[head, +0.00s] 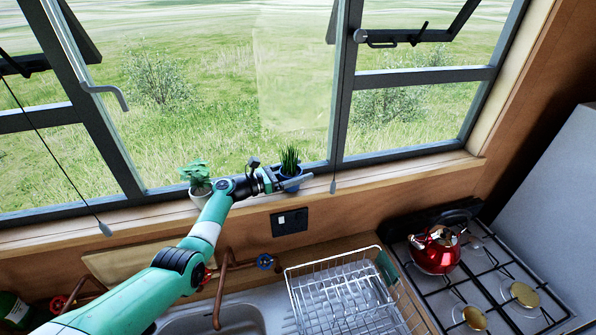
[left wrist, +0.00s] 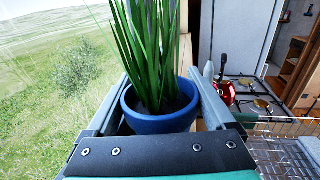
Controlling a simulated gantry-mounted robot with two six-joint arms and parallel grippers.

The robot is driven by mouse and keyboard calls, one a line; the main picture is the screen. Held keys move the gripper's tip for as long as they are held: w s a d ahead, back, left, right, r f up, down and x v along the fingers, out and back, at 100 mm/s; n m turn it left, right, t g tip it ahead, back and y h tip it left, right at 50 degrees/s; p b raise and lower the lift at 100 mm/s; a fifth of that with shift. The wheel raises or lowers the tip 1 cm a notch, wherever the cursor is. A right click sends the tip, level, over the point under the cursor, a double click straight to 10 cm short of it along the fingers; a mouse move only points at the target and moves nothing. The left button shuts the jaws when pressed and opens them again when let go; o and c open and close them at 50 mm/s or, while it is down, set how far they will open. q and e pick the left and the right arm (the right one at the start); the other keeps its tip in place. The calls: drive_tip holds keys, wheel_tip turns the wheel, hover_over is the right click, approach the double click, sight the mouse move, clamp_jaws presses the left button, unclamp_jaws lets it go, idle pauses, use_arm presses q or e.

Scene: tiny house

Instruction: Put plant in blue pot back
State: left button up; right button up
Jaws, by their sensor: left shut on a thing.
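The plant in the blue pot (head: 289,160) has upright, grass-like green leaves. It is at the windowsill, in front of the window glass, in the head view. My left gripper (head: 289,180) is shut on the blue pot, with its fingers on either side of it. In the left wrist view the blue pot (left wrist: 158,122) sits upright between the two fingers. I cannot tell whether its base rests on the sill. My right gripper is not in view.
A leafy plant in a white pot (head: 199,188) stands to the left on the windowsill (head: 400,171). A pull cord (head: 333,150) hangs just right of the blue pot. Below are a wire dish rack (head: 345,290), sink (head: 235,318) and red kettle (head: 436,254) on the stove. The sill to the right is clear.

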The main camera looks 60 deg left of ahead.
use_arm(q)
drive_tip(key=shift+f+b, duration=0.45)
drive_tip(key=shift+f, duration=0.1)
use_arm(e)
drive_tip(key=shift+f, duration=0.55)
